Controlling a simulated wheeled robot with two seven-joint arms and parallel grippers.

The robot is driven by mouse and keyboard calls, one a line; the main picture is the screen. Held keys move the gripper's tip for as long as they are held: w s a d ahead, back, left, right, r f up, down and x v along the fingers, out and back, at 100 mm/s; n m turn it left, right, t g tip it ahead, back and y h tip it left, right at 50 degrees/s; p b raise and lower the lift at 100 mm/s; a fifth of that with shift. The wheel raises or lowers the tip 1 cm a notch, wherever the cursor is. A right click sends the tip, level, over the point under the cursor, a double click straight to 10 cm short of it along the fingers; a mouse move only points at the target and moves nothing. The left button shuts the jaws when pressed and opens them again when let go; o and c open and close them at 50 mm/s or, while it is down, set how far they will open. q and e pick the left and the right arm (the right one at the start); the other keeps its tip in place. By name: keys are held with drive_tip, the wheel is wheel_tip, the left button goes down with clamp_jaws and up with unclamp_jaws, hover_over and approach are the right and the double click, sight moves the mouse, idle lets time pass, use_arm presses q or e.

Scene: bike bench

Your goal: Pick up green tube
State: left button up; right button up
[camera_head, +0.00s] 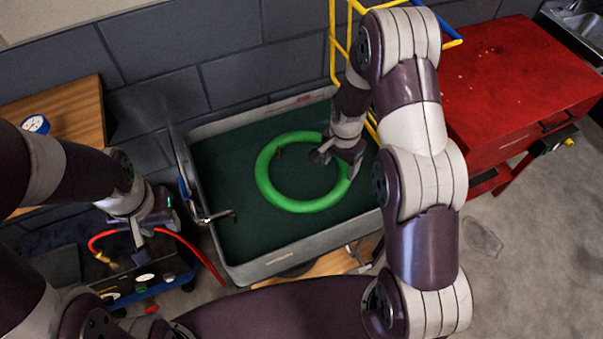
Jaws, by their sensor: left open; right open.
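The green tube (265,192) is a ring lying in the grey-rimmed tray with a dark green floor (235,235). My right gripper (338,168) is over the right side of the ring, its fingers open close to the tube. Its arm hides a little of the ring's right edge, and I cannot tell whether the fingers touch it. My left gripper (137,240) is open, left of the tray, above a dark box with a red hose, apart from the green tube.
A red hose (205,259) curves beside the tray's left wall. A lever-like metal fitting (212,216) reaches over that wall. A red cabinet (510,90) and yellow frame (333,45) stand right and behind. A wooden bench with a gauge (35,124) is at left.

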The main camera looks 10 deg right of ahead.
hover_over(339, 189)
wheel_tip(339, 189, down, 4)
drive_tip(key=shift+w+d+f+p, duration=0.15)
drive_tip(key=shift+f+p, duration=0.05)
drive_tip(key=shift+p, duration=0.2)
drive_tip(key=f, duration=0.1)
drive_tip(key=a+f, duration=0.1)
drive_tip(key=f, duration=0.1)
drive_tip(key=shift+a+p, duration=0.1)
drive_tip(key=shift+p, duration=0.25)
drive_tip(key=f, duration=0.2)
drive_tip(key=d+f+p, duration=0.1)
drive_tip(key=f, duration=0.1)
drive_tip(key=shift+f, duration=0.5)
drive_tip(key=shift+a, duration=0.15)
use_arm(q)
drive_tip(key=r, duration=0.3)
drive_tip(key=shift+d, duration=0.25)
use_arm(e)
drive_tip(key=c, duration=1.2)
